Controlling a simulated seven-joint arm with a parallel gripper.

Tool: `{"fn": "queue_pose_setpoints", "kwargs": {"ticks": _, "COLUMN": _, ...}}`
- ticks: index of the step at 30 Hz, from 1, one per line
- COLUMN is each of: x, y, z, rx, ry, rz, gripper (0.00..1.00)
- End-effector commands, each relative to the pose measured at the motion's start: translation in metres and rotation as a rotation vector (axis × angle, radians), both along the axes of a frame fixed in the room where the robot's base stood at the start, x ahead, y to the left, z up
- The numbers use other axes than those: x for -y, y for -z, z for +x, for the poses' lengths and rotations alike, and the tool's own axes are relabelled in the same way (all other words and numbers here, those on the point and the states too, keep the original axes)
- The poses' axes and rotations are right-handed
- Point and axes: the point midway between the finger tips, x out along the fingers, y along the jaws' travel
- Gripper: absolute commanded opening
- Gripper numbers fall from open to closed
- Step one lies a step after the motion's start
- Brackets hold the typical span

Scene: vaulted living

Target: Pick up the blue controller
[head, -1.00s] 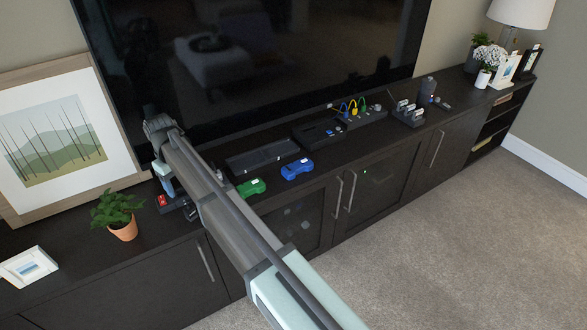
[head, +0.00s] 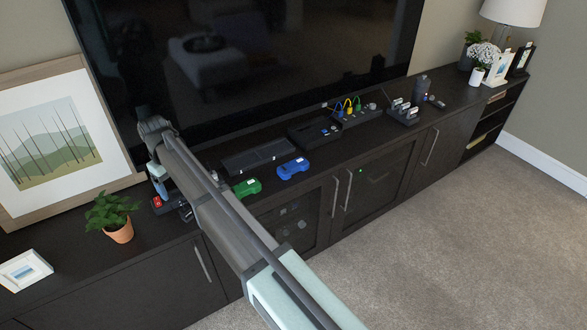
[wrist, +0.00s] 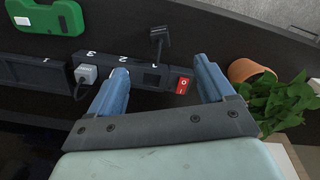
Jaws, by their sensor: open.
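The blue controller (head: 293,168) lies on the dark cabinet top, near its front edge, in the head view. It is not in the wrist view. A green controller (head: 247,187) lies just left of it and shows at the top left of the wrist view (wrist: 45,17). My gripper (wrist: 160,72) is open with two blue fingers and nothing between them. It is above a black power strip (wrist: 150,82) with a red switch. In the head view my gripper (head: 157,180) is left of both controllers, partly hidden by my arm.
A potted plant (head: 120,228) stands left of my gripper, with a framed picture (head: 50,145) behind it. A black tray (head: 258,157) lies behind the controllers, and a large TV (head: 240,60) stands at the back. Cable and battery holders (head: 355,113) sit farther right.

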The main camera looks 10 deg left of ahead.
Motion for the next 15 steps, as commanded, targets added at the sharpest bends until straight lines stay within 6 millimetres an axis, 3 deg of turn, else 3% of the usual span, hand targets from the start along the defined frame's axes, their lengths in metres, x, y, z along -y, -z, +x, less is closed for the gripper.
{"fn": "queue_pose_setpoints", "kwargs": {"ticks": 5, "x": 0.002, "y": 0.0, "z": 0.003, "rx": 0.0, "ry": 0.004, "rz": 0.0, "gripper": 0.82}}
{"fn": "queue_pose_setpoints", "kwargs": {"ticks": 8, "x": 0.012, "y": 0.0, "z": 0.016, "rx": 0.0, "ry": 0.024, "rz": 0.0, "gripper": 0.82}}
{"fn": "queue_pose_setpoints", "kwargs": {"ticks": 11, "x": 0.034, "y": 0.0, "z": 0.043, "rx": 0.0, "ry": 0.066, "rz": 0.0, "gripper": 0.82}}
{"fn": "queue_pose_setpoints", "kwargs": {"ticks": 15, "x": 0.08, "y": -0.001, "z": 0.095, "rx": 0.001, "ry": 0.149, "rz": 0.001, "gripper": 0.82}}
